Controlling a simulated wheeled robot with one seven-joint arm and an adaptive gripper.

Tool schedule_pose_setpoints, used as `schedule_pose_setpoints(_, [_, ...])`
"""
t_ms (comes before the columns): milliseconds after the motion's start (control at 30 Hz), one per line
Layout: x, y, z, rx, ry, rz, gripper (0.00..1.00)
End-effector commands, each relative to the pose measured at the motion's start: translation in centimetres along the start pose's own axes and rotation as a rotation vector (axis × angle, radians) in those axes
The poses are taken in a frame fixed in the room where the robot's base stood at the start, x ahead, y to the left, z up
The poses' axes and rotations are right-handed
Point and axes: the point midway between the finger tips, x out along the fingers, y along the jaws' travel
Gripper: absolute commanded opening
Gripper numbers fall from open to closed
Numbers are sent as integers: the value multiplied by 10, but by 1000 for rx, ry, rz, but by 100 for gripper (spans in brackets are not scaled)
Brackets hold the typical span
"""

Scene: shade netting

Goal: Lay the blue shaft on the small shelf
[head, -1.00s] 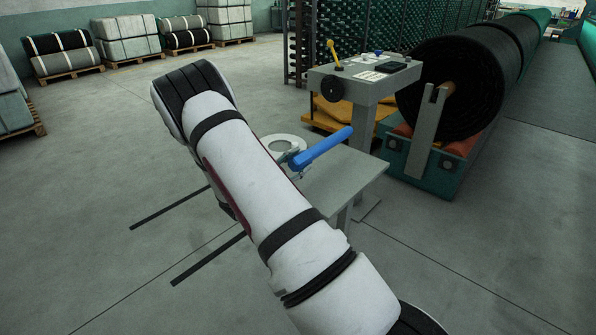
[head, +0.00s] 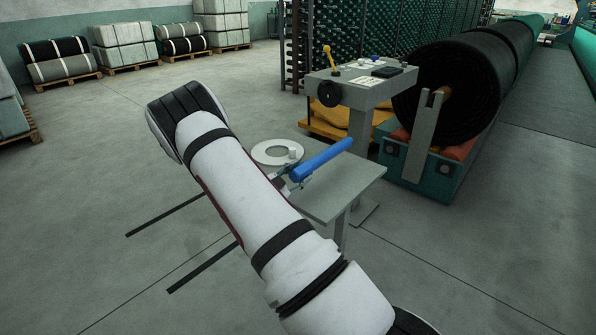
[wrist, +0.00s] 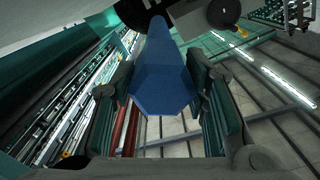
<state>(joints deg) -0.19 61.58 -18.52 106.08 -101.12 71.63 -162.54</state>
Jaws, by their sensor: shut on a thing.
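The blue shaft (head: 322,160) is a plain blue rod. In the head view it is tilted in the picture, its far end up and to the right, over the far-left part of the pale grey small shelf (head: 347,192). My gripper (head: 298,180), partly hidden behind my arm, is shut on the shaft near its near end. In the wrist view the shaft (wrist: 160,65) runs away between the two dark green finger pads of my gripper (wrist: 162,108). I cannot tell whether the shaft touches the shelf.
A grey control desk (head: 345,92) with a yellow lever (head: 328,55) stands behind the shelf. A white ring (head: 262,153) is left of the gripper. A large black roll (head: 445,95) on a green cradle is at right. Floor at left is open.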

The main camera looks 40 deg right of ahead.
Motion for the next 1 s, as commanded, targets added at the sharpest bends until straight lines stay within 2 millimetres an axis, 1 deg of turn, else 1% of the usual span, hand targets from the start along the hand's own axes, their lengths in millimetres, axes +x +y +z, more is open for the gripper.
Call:
schedule_pose_setpoints(600, [1,21,42,3,7,-2,0])
schedule_pose_setpoints(800, [0,26,52,2,7,-3,0])
schedule_pose_setpoints(1000, [0,28,56,3,7,-3,0])
